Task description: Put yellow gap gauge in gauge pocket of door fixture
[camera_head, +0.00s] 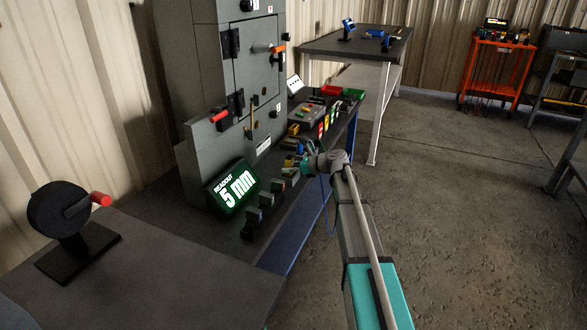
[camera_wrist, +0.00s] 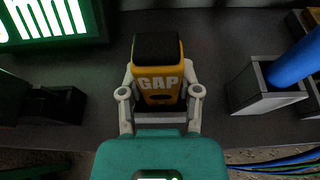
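The yellow gap gauge (camera_wrist: 158,86) has a black top and the word GAP on its face; it is upright in the middle of the wrist view. My gripper (camera_wrist: 160,92) has a finger against each side of it and looks shut on it. Whether its lower end still sits in a holder is hidden. In the head view my gripper (camera_head: 303,163) is over the dark bench beside the grey cabinet, with a small yellow patch at its tip. The grey cabinet (camera_head: 203,60) carries a door (camera_head: 256,62) with red and orange handles. I cannot make out the gauge pocket.
In the wrist view a holder with a blue piece (camera_wrist: 266,92) is at right and a dark holder (camera_wrist: 55,104) at left. A crank stand (camera_head: 72,225) is at front left.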

